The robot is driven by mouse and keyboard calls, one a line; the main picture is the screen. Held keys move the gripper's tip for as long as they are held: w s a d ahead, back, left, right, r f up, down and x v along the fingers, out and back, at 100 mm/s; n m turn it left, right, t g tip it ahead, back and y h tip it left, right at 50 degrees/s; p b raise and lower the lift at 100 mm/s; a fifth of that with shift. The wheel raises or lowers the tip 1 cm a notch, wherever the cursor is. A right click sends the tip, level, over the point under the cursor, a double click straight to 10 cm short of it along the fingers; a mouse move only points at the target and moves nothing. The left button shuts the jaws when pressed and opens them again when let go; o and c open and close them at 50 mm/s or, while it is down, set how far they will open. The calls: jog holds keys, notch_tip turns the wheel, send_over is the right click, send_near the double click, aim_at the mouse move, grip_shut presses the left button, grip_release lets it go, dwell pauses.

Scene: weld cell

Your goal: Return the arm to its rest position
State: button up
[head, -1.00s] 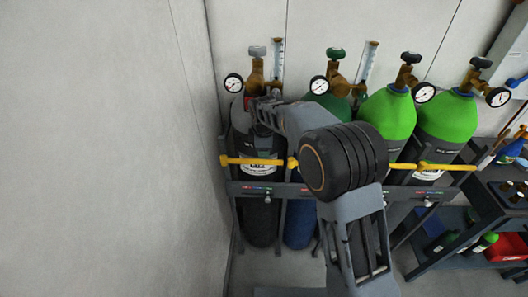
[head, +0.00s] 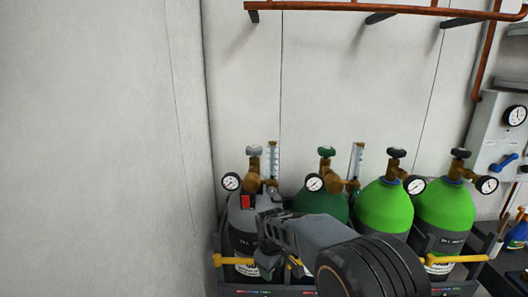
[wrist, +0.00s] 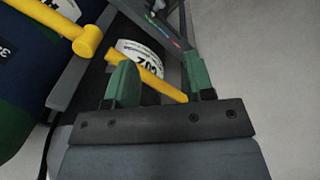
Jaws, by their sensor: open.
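My gripper (wrist: 160,82) is open, with its two green fingertips apart and nothing between them that I can see as held. In the wrist view a yellow bar (wrist: 150,82) and a cylinder's white label (wrist: 143,52) show beyond the fingers. In the head view my gripper (head: 268,262) is in front of the grey cylinder (head: 242,222) at the left, below a red tag (head: 246,201) near its shoulder. My arm's dark round joint hides part of the rack. I cannot tell how close the fingers are to the yellow bar.
A dark green cylinder (head: 322,203) and two bright green cylinders (head: 384,208) (head: 445,206) stand to the right, with gauges and brass valves. A copper pipe (head: 380,8) runs along the wall above. A plain grey wall (head: 100,150) fills the left.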

jog(key=s+d+r+m+t, duration=0.1)
jog(key=s+d+r+m, duration=0.3)
jog(key=s+d, duration=0.3)
jog(key=s+d+r+m+t, duration=0.2)
jog(key=s+d+r+m, duration=0.3)
jog(key=s, duration=0.8)
jog(key=d+m, duration=0.1)
jog(key=d, duration=0.1)
jog(key=shift+d+r, duration=0.15)
jog(key=shift+d, duration=0.15)
jog(key=shift+c, duration=0.2)
